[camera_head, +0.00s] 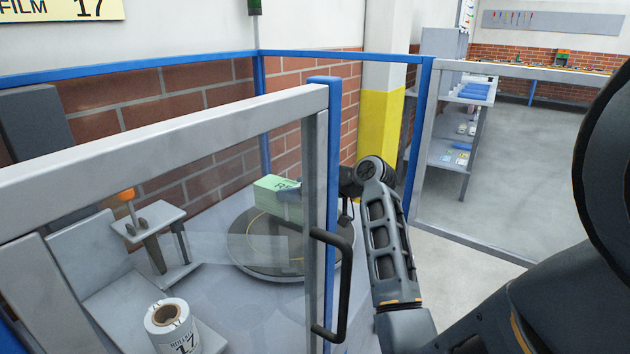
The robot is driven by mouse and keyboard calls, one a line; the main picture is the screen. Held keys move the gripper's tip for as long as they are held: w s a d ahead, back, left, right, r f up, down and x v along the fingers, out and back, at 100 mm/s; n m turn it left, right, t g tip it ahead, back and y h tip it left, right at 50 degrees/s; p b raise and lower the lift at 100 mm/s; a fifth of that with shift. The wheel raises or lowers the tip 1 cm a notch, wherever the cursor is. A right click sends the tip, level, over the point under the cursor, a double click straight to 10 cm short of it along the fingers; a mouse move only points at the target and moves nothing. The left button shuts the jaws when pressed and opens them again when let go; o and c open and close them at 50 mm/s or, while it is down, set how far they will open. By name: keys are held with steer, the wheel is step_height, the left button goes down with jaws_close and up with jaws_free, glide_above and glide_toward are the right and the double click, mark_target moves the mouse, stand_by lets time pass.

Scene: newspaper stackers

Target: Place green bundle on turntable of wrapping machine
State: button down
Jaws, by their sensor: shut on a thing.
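I cannot tell whether the bundle touches the turntable. My arm reaches past the blue post to the bundle from the right. My gripper (291,190) is at the bundle's right side and shut on it; the fingers are mostly hidden behind the door frame and bundle.
The grey-framed door (170,140) with a black handle (345,285) stands close to my arm. Blue posts (333,120) edge the opening. A film roll (172,328) stands at the front left. A wall and a yellow-based column are behind. Open floor lies at the right.

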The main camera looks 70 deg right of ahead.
steer(key=shift+x, duration=0.8)
steer(key=shift+a+f, duration=0.1)
steer(key=shift+f, duration=1.9)
steer(key=shift+f, duration=0.1)
jaws_free()
steer(key=shift+f, duration=0.15)
steer(key=shift+r, duration=0.2)
steer(key=v, duration=1.2)
steer(key=shift+f+b, duration=0.15)
steer(key=shift+b, duration=0.25)
steer(key=shift+a, duration=0.15)
